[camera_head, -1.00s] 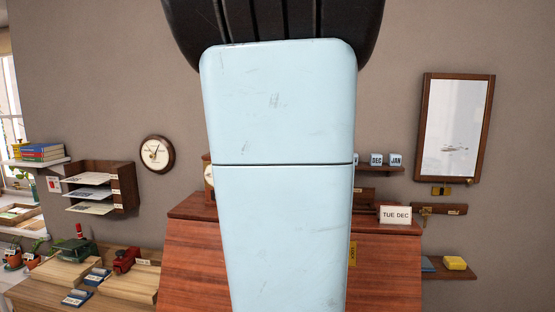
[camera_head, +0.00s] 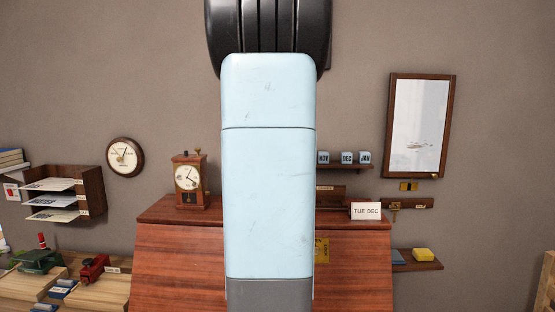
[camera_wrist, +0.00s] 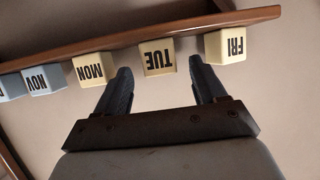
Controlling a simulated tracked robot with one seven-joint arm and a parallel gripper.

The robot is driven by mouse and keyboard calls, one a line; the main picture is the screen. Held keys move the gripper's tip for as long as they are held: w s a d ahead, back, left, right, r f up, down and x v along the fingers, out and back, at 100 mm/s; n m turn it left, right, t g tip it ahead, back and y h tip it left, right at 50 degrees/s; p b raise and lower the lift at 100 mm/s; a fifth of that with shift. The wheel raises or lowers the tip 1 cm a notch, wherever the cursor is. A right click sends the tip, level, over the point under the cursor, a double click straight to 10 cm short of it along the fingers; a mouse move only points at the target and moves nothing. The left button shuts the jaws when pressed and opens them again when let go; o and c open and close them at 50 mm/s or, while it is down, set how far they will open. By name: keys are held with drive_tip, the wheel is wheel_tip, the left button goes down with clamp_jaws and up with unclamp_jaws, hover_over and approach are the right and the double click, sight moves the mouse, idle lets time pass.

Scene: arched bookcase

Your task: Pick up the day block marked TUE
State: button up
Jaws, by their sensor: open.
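The cream TUE block (camera_wrist: 158,57) sits on a wooden shelf (camera_wrist: 135,39) in the wrist view, its lettering upside down in the picture. A MON block (camera_wrist: 91,70) is to its left and a FRI block (camera_wrist: 227,46) to its right, with gaps between. My gripper (camera_wrist: 161,69) is open and empty. Its two dark fingers point towards the shelf, one on each side of the TUE block in the picture; the block looks to be just ahead of them. In the head view my arm hides the gripper and the TUE block.
Blue month blocks, one reading NOV (camera_wrist: 43,80), stand further left on the shelf. In the head view, a TUE DEC card (camera_head: 365,211) and a mantel clock (camera_head: 189,181) stand on the wooden desk (camera_head: 174,262). A mirror (camera_head: 417,125) hangs at the right.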

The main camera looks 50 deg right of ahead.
drive_tip(key=shift+x, duration=0.75)
drive_tip(key=c, duration=1.1)
